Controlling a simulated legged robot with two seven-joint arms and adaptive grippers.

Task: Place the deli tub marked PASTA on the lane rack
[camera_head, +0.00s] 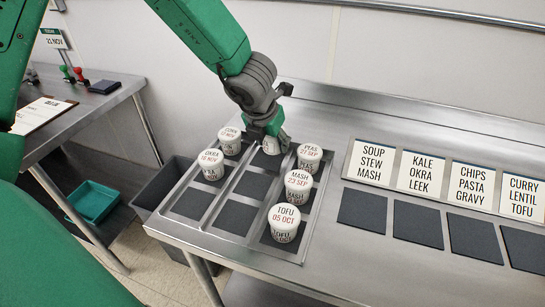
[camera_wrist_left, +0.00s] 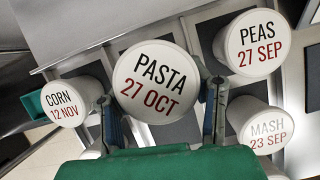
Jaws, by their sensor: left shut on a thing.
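The PASTA tub (camera_wrist_left: 157,80), white and round with a red 27 OCT date, sits between the fingers of my left gripper (camera_head: 268,132). In the head view only a bit of this tub (camera_head: 270,147) shows below the gripper. My left gripper is shut on it, with one finger on each side. The tub is at the back of the middle lane of the metal rack with dark pads (camera_head: 207,217); I cannot tell if it touches the pad. The right gripper is not in view.
Left lane holds CORN (camera_head: 229,141) and OKRA (camera_head: 211,164). Right lane holds PEAS (camera_head: 309,157), MASH (camera_head: 297,186) and TOFU (camera_head: 284,222). Other middle-lane pads are bare. At right, empty dark pads (camera_head: 418,224) lie before name cards, including CHIPS PASTA GRAVY (camera_head: 478,184).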

